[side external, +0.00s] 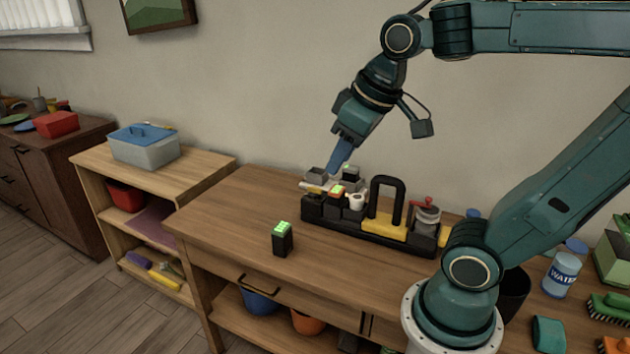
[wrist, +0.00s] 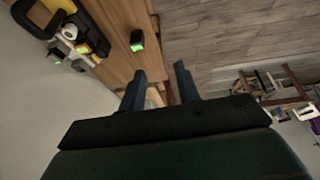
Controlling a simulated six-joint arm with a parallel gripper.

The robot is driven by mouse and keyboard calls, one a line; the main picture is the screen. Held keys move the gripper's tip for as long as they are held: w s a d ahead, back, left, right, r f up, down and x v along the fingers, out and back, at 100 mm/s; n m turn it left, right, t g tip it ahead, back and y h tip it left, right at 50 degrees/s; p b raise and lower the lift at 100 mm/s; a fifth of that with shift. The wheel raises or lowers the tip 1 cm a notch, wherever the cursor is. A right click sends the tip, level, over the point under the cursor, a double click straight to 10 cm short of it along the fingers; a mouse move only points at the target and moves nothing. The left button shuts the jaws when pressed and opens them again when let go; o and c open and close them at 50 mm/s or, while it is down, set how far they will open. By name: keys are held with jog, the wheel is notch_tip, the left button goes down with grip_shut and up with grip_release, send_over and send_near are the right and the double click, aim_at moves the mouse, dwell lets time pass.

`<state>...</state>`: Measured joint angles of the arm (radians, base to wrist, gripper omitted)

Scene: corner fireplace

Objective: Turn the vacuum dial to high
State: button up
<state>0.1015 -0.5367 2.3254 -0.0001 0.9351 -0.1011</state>
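A long black-based unit (side external: 380,235) stands on the wooden table near the wall. It has a yellow middle under a black loop handle (side external: 386,200), a grey cylinder with a red top (side external: 428,212) at the right, and a white round piece (side external: 356,201) and small blocks at the left. I cannot tell which part is the vacuum dial. In the wrist view the unit's yellow part (wrist: 37,17) and white round piece (wrist: 69,32) show at the upper left. My gripper (side external: 337,168) points down over the unit's left end; its open, empty fingers (wrist: 160,85) show in the wrist view.
A black block with a green top (side external: 282,238) stands alone on the table (side external: 230,215), left of the unit; the wrist view shows it too (wrist: 137,41). A lower shelf with a lidded grey box (side external: 145,149) is further left. The table around the block is clear.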

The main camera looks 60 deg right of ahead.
jog(key=w+d+g, duration=0.2)
jog(key=w+d, duration=0.4)
jog(key=w, duration=0.2)
jog(key=g, duration=0.3)
send_over(315, 191)
notch_tip(315, 191, down, 14)
jog(key=shift+s+d+f+y, duration=0.2)
jog(key=shift+s+d+y, duration=0.1)
jog(key=shift+s, duration=0.1)
jog(key=shift+f, duration=0.15)
notch_tip(315, 191, down, 14)
jog(key=shift+r, duration=0.25)
grip_shut()
